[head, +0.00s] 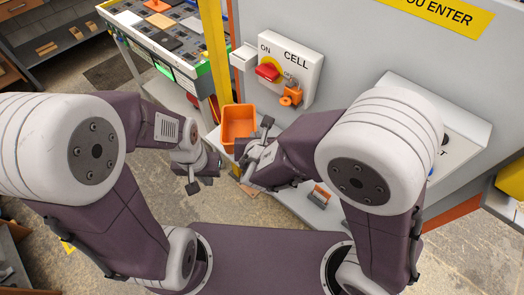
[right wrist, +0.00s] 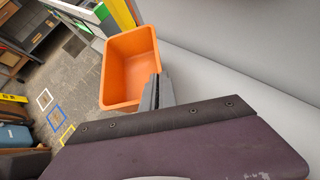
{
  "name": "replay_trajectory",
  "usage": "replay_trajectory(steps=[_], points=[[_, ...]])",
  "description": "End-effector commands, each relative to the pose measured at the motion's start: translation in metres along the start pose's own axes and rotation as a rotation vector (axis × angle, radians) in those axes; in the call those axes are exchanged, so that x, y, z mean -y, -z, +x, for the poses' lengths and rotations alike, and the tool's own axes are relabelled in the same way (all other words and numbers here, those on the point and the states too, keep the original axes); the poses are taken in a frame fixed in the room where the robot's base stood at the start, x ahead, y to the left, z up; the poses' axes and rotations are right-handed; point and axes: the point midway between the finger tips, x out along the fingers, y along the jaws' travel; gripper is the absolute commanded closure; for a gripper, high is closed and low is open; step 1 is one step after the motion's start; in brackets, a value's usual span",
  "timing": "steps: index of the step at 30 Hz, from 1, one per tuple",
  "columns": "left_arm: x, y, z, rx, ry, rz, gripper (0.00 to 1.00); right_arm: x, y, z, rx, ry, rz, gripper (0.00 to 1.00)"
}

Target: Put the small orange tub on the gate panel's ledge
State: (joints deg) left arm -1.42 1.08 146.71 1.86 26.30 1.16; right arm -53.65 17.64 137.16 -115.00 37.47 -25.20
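The small orange tub (head: 238,118) is open-topped and appears empty, beside the grey gate panel (head: 355,55) and below its switch box. My right gripper (head: 256,143) is at the tub's near right edge. In the right wrist view its dark fingers (right wrist: 157,92) sit close together at the tub's wall, and the tub (right wrist: 128,65) is tilted in the picture. It appears shut on that wall. My left gripper (head: 203,175) is empty, lower left of the tub, its fingers apart. A pale ledge (head: 293,202) shows low at the panel, partly hidden by my right arm.
The panel carries a CELL switch box (head: 299,52) with a red knob, and an orange padlock-like part (head: 291,96) hangs under it. A small orange and dark item (head: 320,196) lies on the ledge. A yellow post (head: 215,50) and a table of parts (head: 165,35) stand behind left.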

Motion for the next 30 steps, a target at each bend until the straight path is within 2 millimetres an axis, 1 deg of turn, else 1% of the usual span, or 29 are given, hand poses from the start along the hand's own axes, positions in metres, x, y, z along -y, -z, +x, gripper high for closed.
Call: replay_trajectory(steps=[2, 6, 8, 10, 15, 16, 17, 18, 27, 30], points=[[0.0, 0.0, 0.0, -0.001, 0.0, 0.0, 1.0, 0.0, 0.001, 0.001, 0.001, 0.0, 0.001, 1.0], [0.0, -0.001, 0.01, -0.001, 0.0, 0.0, 1.0, 0.002, 0.021, 0.016, -0.002, 0.002, -0.004, 1.0], [0.0, -0.001, 0.012, -0.001, 0.0, 0.0, 1.0, 0.002, 0.028, 0.021, -0.002, 0.002, -0.003, 1.0], [0.0, -0.001, 0.013, -0.001, 0.0, 0.0, 1.0, 0.002, 0.03, 0.023, 0.0, 0.001, 0.0, 1.0], [0.0, -0.001, 0.011, -0.001, 0.0, 0.0, 1.0, 0.002, 0.029, 0.022, 0.001, -0.001, 0.001, 1.0], [0.0, -0.001, 0.011, -0.001, 0.0, 0.0, 1.0, 0.002, 0.029, 0.023, 0.001, 0.0, 0.001, 0.95], [0.0, -0.001, 0.011, -0.001, 0.0, 0.0, 1.0, 0.002, 0.029, 0.022, 0.001, 0.0, 0.001, 0.87], [0.0, -0.001, 0.011, -0.001, 0.0, 0.0, 1.0, 0.002, 0.029, 0.022, 0.001, 0.0, 0.001, 0.76], [0.0, -0.001, 0.011, -0.001, 0.0, 0.0, 1.0, 0.002, 0.029, 0.022, 0.001, -0.001, 0.001, 0.76], [0.0, -0.001, 0.01, -0.001, 0.0, 0.0, 1.0, 0.001, 0.028, 0.016, 0.002, -0.003, 0.001, 0.76]])
